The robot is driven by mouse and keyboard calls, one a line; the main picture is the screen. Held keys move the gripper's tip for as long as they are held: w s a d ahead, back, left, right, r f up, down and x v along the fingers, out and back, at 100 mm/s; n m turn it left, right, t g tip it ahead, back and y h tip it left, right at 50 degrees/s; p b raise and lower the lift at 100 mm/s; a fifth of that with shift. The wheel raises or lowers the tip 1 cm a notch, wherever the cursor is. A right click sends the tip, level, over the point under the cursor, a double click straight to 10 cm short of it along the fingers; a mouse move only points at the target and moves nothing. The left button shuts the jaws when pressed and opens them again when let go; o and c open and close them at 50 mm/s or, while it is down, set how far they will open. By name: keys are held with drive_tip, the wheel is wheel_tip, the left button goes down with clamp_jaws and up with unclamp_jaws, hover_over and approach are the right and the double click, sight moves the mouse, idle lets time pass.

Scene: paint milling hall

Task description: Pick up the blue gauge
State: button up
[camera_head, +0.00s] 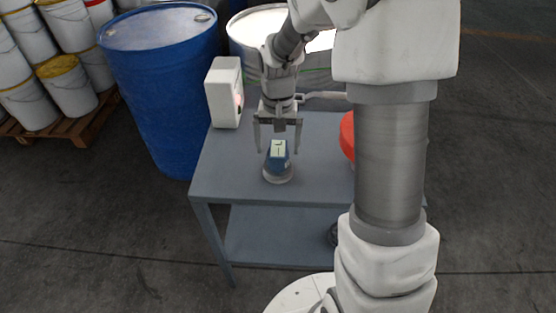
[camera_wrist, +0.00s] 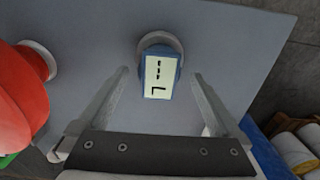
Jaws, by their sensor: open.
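The blue gauge (camera_head: 277,157) has a pale display with dark marks and stands on a round light-grey base on the grey cart top. In the wrist view the blue gauge (camera_wrist: 159,73) is at the upper middle, with its display facing the camera. My gripper (camera_head: 278,146) is above and just behind the gauge, pointing down. In the wrist view my gripper (camera_wrist: 158,72) is open, with one finger on each side of the gauge and a gap on both sides. Nothing is held.
The grey cart (camera_head: 222,180) also carries a white box-shaped device (camera_head: 225,92) at the back left. A red object (camera_head: 347,136) stands to the right, partly hidden by my arm. A blue drum (camera_head: 160,90) stands left of the cart. White buckets (camera_head: 68,85) sit on a pallet.

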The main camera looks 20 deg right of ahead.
sight(278, 164)
wheel_tip(278, 164, down, 5)
drive_tip(key=shift+r+b, duration=0.2)
drive_tip(key=shift+b, duration=0.2)
drive_tip(key=shift+c, duration=0.2)
clamp_jaws()
drive_tip(key=shift+r, duration=0.1)
